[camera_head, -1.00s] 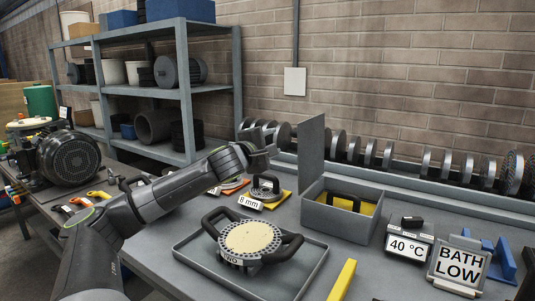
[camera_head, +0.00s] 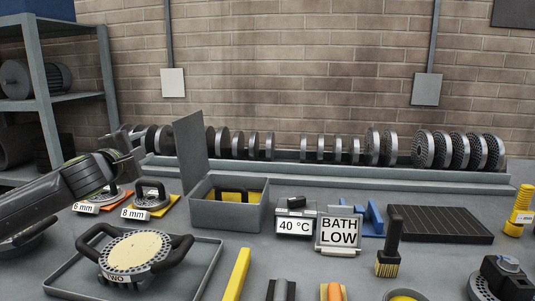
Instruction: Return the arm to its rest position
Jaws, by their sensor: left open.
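My left gripper (camera_head: 130,163) is at the left, at the end of my arm that comes in from the left edge. It is open, with nothing seen between its fingers. It is above the bench near the 6 mm and 8 mm die plates, and my wrist partly covers the 6 mm one. A die labelled TWO (camera_head: 132,254), with black handles and a pale top, lies in the grey tray (camera_head: 205,268) below and apart from the gripper. My right gripper is out of view.
A grey open-lidded box (camera_head: 228,213) with a black-handled item stands right of the gripper. The 40 °C sign (camera_head: 294,226), the BATH LOW sign (camera_head: 338,233) and a brush (camera_head: 390,245) stand further right. A rack of discs (camera_head: 340,172) lines the back. A shelf post (camera_head: 108,85) rises at left.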

